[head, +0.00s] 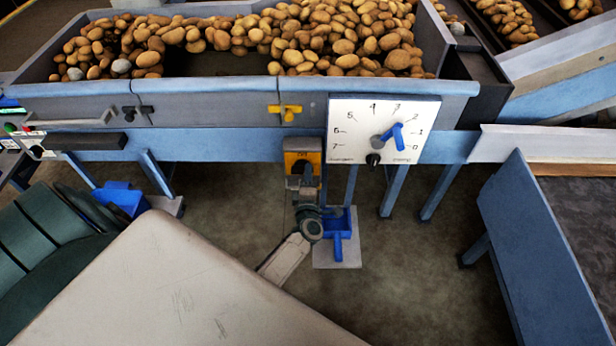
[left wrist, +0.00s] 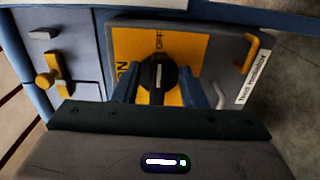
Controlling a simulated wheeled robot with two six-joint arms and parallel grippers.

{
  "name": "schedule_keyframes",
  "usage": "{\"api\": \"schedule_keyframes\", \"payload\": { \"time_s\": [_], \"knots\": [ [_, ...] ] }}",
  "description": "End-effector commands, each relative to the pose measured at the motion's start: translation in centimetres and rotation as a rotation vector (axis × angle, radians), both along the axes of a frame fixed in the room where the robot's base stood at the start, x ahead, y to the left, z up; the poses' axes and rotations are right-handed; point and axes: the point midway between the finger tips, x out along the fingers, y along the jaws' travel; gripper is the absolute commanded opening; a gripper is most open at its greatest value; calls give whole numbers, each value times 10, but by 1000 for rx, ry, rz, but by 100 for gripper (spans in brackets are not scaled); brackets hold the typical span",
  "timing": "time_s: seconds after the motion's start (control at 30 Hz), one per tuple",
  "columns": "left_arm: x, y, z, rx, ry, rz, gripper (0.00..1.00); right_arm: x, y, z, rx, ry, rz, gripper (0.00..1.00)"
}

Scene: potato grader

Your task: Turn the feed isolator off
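In the left wrist view the yellow plate (left wrist: 190,52) carries ON and OFF lettering, and a label reads "feed isolator" (left wrist: 251,82). Its round black knob (left wrist: 158,73) has a white mark lined up with the OFF lettering. My left gripper (left wrist: 160,88) has one finger on each side of the knob, seemingly touching it; it shows from above in the head view (head: 306,188). My right gripper is not in view.
A white dial panel (head: 350,115) with a blue pointer stands right of the isolator. A yellow latch (head: 285,110) is just above it. The hopper (head: 210,90) holds many potatoes. A blue scoop-like part (head: 338,232) is below, and a blue panel (head: 545,250) stands at right.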

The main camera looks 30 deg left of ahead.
Motion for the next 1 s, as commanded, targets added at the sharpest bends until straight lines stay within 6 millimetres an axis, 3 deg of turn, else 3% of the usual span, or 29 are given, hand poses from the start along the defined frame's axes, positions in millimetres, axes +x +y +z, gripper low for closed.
{"api": "schedule_keyframes", "payload": {
  "time_s": [0.27,0.7,1.0],
  "knots": [
    [-9,-6,-1,-3,-1,0,38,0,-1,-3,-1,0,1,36],
    [-79,-49,-3,-3,1,0,38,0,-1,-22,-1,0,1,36],
    [-92,-57,0,1,-1,0,38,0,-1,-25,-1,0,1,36]
  ]
}}
